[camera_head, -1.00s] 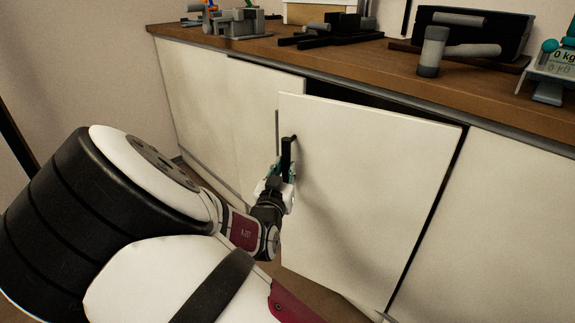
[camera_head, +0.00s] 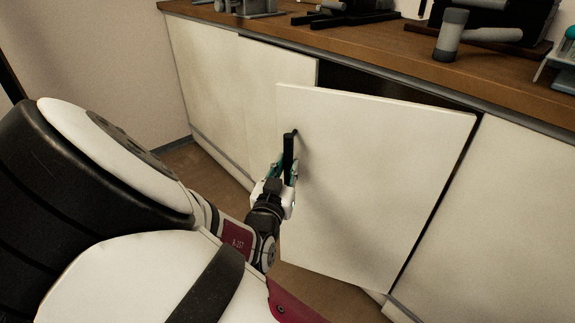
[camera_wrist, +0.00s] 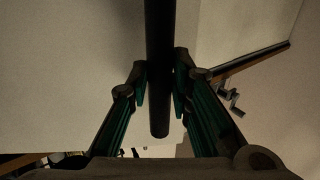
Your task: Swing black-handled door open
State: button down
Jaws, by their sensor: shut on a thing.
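The white cabinet door (camera_head: 365,190) stands partly open, hinged on its right side, with a dark gap above it. Its black bar handle (camera_head: 289,155) is upright near the door's left edge. My gripper (camera_head: 280,178) is shut on the lower part of the handle. In the wrist view the handle (camera_wrist: 160,60) runs down between the two green-lined fingers of my gripper (camera_wrist: 160,88), and its lower end shows just below the fingertips. The cabinet's inside is mostly hidden by the door.
The wooden counter (camera_head: 370,55) above holds a grey cylinder (camera_head: 450,36), a black crate and several tools. Closed white panels (camera_head: 225,95) lie left of the door, and another panel (camera_head: 495,220) lies right. Brown floor (camera_head: 200,170) shows at the lower left.

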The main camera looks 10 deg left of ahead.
jog(key=shift+d, duration=0.1)
jog(key=s+d+p, duration=0.1)
jog(key=s, duration=0.8)
jog(key=shift+s, duration=0.1)
dwell(0.4)
jog(key=s+d+p, duration=0.1)
jog(key=s+d, duration=0.2)
jog(key=s, duration=0.5)
jog(key=shift+s, duration=0.25)
